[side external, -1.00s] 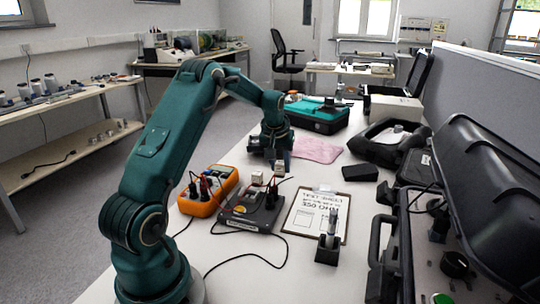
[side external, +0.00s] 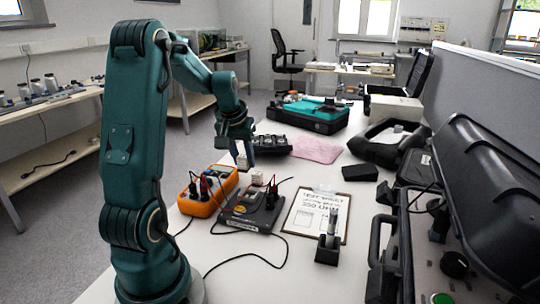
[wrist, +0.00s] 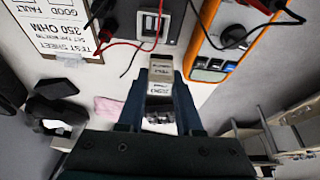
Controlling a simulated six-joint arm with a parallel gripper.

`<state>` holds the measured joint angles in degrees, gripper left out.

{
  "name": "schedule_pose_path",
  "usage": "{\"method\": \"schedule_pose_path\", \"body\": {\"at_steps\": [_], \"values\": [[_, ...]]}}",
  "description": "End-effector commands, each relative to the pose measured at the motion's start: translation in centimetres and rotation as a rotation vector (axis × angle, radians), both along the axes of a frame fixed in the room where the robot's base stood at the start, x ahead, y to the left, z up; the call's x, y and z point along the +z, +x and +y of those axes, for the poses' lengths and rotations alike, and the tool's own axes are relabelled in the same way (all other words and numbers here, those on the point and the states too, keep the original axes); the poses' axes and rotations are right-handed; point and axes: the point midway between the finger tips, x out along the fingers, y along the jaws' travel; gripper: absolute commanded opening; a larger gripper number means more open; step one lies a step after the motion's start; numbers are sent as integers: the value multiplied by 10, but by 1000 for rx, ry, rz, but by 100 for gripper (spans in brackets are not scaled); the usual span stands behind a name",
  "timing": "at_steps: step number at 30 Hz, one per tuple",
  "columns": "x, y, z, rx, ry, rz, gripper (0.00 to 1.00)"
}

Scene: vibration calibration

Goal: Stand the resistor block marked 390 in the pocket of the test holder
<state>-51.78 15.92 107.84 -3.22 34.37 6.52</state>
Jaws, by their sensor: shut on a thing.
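My gripper (side external: 242,152) is shut on a pale resistor block (wrist: 160,76), held between the two fingers above the table. In the side view the block (side external: 242,162) hangs below the fingers, behind the orange meter. The test holder (side external: 240,218) seems to be the dark grey box on the table, with red and black leads; it also shows in the wrist view (wrist: 172,28). A small pale piece (side external: 257,178) stands at its back. I cannot see whether its pocket is empty.
An orange multimeter (side external: 213,204) is left of the holder, and a clipboard sheet (side external: 303,213) is right of it. A dark stand (side external: 328,250) is in front of the sheet. A dark rack (side external: 270,146) and pink cloth (side external: 318,148) lie behind. Cables cross the front table.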

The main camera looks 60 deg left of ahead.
Motion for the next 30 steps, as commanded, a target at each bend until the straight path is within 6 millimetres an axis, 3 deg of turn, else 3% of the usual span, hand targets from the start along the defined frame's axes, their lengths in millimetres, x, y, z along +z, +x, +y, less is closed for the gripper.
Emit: {"method": "schedule_pose_path", "body": {"at_steps": [3, 6, 21, 30], "values": [[1, 0, -17, -30, 4, 1, 0], [1, 2, -21, -42, 8, -2, 0], [-39, 2, -21, -45, 8, -2, 0], [-44, 2, -20, -44, 10, -4, 0]]}}
